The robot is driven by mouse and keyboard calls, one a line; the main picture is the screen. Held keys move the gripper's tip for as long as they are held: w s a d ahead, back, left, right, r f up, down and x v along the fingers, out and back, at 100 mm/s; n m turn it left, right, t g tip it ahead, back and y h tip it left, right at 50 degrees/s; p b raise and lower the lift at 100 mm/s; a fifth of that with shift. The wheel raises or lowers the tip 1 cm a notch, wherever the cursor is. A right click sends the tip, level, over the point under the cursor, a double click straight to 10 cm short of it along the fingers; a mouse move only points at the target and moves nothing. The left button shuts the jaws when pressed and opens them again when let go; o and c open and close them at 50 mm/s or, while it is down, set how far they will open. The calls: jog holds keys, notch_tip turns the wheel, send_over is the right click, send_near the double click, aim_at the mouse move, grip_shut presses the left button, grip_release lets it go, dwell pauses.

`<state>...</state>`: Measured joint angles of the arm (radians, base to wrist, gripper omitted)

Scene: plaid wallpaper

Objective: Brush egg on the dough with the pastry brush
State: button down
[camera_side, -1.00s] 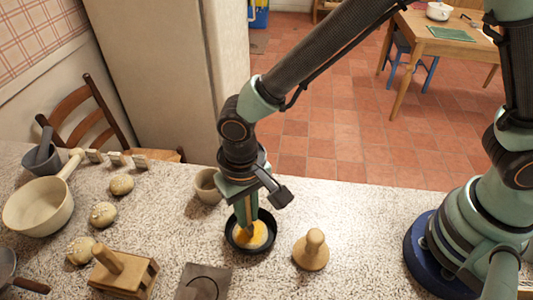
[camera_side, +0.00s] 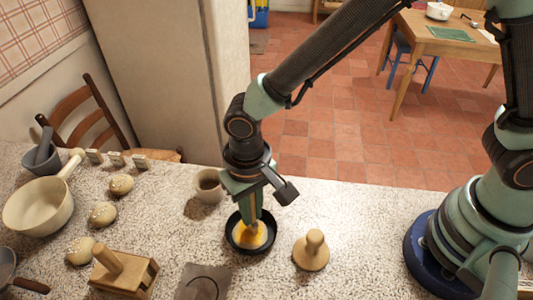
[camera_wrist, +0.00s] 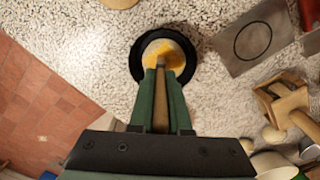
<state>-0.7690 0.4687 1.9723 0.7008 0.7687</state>
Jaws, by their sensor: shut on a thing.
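My gripper (camera_side: 251,208) points down over a small black dish (camera_side: 232,246) of yellow egg (camera_side: 248,236). In the wrist view its green fingers (camera_wrist: 161,90) are shut on the wooden handle of the pastry brush (camera_wrist: 161,110). The brush end is at the egg (camera_wrist: 172,47) inside the dish (camera_wrist: 136,66); its bristles are hard to make out. Three pale, round dough pieces lie on the counter at left: one at the back (camera_side: 121,184), one in the middle (camera_side: 102,214) and one at the front (camera_side: 79,251).
A wooden knob-handled tool (camera_side: 311,252) stands right of the dish, and a beige cup (camera_side: 208,188) behind it. A wooden block with a handle (camera_side: 124,274) and a dark square plate (camera_side: 203,283) are in front. A cream saucepan (camera_side: 40,206) and a grey mortar (camera_side: 42,161) stand far left.

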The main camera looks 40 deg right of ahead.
jog(key=shift+a, duration=0.7)
jog(key=shift+d, duration=0.15)
jog(key=shift+d, duration=1.25)
jog(key=shift+r, duration=0.1)
notch_tip(320, 180, up, 7)
